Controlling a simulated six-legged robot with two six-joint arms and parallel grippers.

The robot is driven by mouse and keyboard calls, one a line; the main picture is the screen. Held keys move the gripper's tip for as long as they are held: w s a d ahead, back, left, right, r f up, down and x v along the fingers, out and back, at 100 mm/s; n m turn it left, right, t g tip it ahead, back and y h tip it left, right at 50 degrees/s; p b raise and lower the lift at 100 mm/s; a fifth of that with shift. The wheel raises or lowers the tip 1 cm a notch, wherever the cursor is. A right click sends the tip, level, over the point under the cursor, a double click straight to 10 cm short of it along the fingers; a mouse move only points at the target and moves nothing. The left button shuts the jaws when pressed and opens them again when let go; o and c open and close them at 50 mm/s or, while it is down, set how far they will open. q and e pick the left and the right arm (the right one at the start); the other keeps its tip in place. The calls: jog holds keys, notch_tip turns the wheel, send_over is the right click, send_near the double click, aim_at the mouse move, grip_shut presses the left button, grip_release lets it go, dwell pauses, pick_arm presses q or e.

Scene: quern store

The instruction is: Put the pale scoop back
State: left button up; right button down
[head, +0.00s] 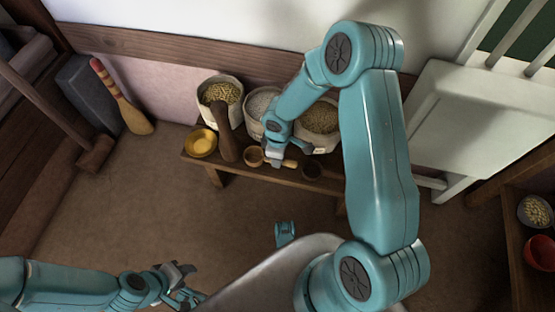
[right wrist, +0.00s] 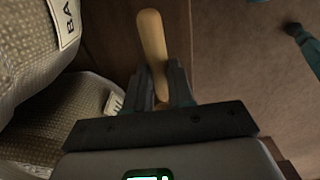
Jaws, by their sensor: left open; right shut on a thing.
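The pale scoop (head: 254,156) shows over the low bench, its round bowl left of my right gripper (head: 274,156) and its handle sticking out to the right. In the right wrist view, a pale wooden length of it (right wrist: 152,40) stands between the fingers of my right gripper (right wrist: 161,88), which is shut on it. The rest is hidden there. I cannot tell whether the scoop touches the bench (head: 241,173). My left gripper (head: 182,284) is open and empty, low at the left, away from the bench.
Three sacks of grain or meal (head: 221,88) stand along the back of the bench. A yellow bowl (head: 201,142) and a dark wooden pestle (head: 224,135) are left of the scoop; a small dark round item (head: 312,170) is right. The floor (head: 120,215) in front is mostly clear.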

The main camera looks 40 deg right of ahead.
jog(key=shift+f, duration=0.5)
jog(key=shift+r, duration=0.15)
jog(key=shift+f, duration=0.25)
jog(key=c, duration=1)
grip_release()
jog(key=shift+r, duration=0.1)
